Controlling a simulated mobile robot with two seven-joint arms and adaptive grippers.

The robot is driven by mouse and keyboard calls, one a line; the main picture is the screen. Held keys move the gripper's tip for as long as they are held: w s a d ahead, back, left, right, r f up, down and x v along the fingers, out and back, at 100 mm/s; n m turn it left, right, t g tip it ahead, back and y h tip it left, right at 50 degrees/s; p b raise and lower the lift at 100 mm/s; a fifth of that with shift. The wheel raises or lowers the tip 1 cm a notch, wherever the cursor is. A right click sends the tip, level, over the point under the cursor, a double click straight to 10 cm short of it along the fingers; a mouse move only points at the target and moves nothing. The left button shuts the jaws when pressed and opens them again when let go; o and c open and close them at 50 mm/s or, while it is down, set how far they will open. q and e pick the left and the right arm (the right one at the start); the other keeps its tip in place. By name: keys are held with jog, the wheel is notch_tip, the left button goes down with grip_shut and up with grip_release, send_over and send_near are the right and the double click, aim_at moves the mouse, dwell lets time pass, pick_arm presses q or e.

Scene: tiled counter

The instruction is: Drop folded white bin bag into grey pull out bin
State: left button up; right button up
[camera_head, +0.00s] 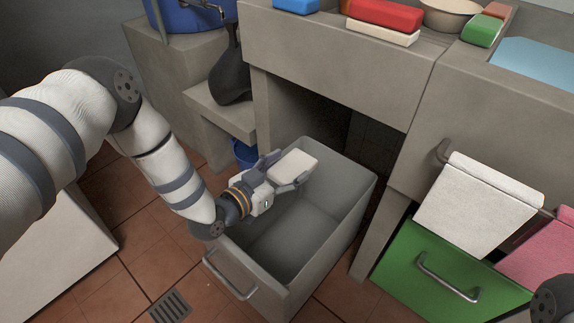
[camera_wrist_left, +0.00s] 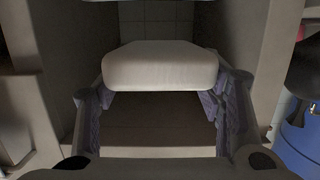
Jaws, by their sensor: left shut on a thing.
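The folded white bin bag (camera_head: 293,164) is a small pale block with rounded edges. My left gripper (camera_head: 281,171) is shut on it and holds it over the far left part of the grey pull-out bin (camera_head: 325,249). In the left wrist view the bag (camera_wrist_left: 160,66) sits between the two fingers of the left gripper (camera_wrist_left: 161,92). The bin is pulled out below the counter, with its handle toward the front, and its visible inside is empty. My right gripper is not in view; only a dark bit of my own body shows at the lower right corner.
A green drawer front (camera_head: 440,272) with a metal handle stands right of the bin, under a white towel (camera_head: 478,206) and a pink cloth (camera_head: 545,250). Red, white and green blocks lie on the counter. A blue bucket (camera_head: 245,153) is behind the bin. A floor drain (camera_head: 171,307) is at front left.

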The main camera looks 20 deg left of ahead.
pick_arm(q)
jog(key=o, duration=1)
jog(key=shift+r, duration=0.15)
jog(key=shift+s, duration=0.15)
jog(key=v, duration=1.1)
jog(key=shift+s+a, duration=0.2)
jog(key=shift+s, duration=0.15)
jog(key=shift+s, duration=0.1)
